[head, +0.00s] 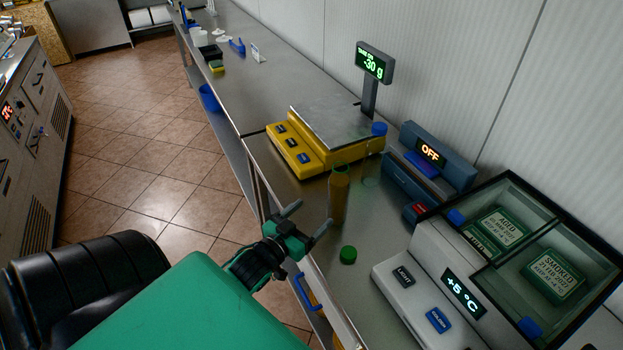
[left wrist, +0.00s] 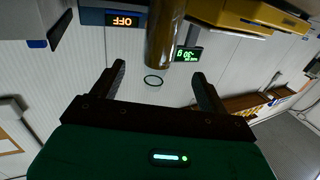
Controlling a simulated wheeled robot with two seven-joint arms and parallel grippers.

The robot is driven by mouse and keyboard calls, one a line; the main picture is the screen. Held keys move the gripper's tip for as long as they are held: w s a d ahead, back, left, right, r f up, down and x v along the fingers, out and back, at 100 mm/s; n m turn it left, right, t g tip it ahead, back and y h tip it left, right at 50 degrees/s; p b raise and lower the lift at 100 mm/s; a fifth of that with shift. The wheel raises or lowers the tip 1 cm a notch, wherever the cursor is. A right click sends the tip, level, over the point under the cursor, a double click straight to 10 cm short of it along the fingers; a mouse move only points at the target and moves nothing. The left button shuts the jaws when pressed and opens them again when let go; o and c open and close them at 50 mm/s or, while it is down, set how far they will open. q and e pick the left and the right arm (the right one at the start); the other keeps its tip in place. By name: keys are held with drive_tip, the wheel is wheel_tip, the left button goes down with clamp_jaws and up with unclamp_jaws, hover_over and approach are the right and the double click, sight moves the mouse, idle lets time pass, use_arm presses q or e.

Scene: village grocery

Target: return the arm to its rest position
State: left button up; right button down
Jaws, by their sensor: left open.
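My left gripper (head: 308,219) is open and empty over the front edge of the steel counter. It sits just left of and in front of an amber bottle (head: 339,200) with a green ring at its top, which stands upright on the counter. In the left wrist view the two fingers (left wrist: 160,85) are spread wide with nothing between them touching. The bottle (left wrist: 165,35) shows upside down there, beyond the fingertips, with a dark ring. My right gripper is not in view.
A green cap (head: 348,255) lies on the counter right of the gripper. A yellow scale (head: 315,155) reading -30 g stands behind the bottle. A blue-grey device (head: 440,165) showing OFF and a glass-topped cooler (head: 415,272) stand to the right. Tiled floor is open at left.

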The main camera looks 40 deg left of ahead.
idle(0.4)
use_arm(q)
drive_tip(key=s+d+f+m+g, duration=0.1)
drive_tip(key=s+d+f+g, duration=0.3)
drive_tip(key=s+d+g, duration=0.45)
drive_tip(key=s+d+f+m+g, duration=0.1)
drive_tip(key=s+d+f+g, duration=0.4)
drive_tip(key=s, duration=0.6)
wheel_tip(320, 180, down, 30)
drive_tip(key=g, duration=0.2)
drive_tip(key=s+a+f, duration=0.2)
drive_tip(key=s+f, duration=0.7)
drive_tip(key=s+a+f+g, duration=0.1)
drive_tip(key=s+f, duration=0.9)
drive_tip(key=shift+s+a+f, duration=0.2)
drive_tip(key=shift+a+f, duration=0.05)
drive_tip(key=shift+a, duration=0.1)
